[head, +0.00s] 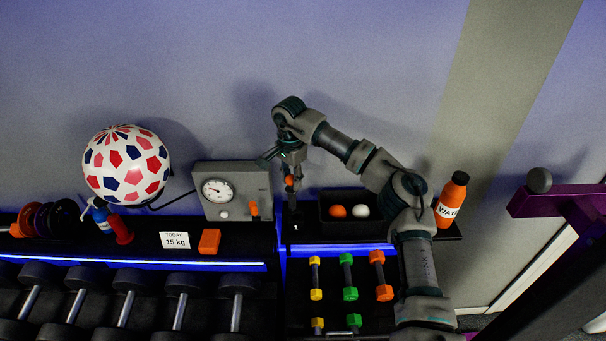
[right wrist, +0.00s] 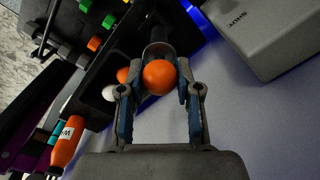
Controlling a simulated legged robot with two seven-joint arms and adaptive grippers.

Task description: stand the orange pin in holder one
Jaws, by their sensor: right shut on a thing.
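My right gripper (head: 290,172) is shut on the orange pin (head: 290,181), to the right of the grey gauge box and above the dark shelf. In the right wrist view the pin's round orange head (right wrist: 158,77) sits between the two fingertips of the gripper (right wrist: 158,85). A dark cylindrical part (right wrist: 158,50) shows just beyond the head. I cannot tell whether it is the pin's shaft or a holder, nor whether the pin touches anything below. My left gripper is not in view.
The grey gauge box (head: 232,178) stands left of the gripper. A black tray (head: 343,228) with an orange and a white ball lies right of it. A water bottle (head: 451,203), a patterned ball (head: 126,165), an orange block (head: 209,241) and several dumbbells are around.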

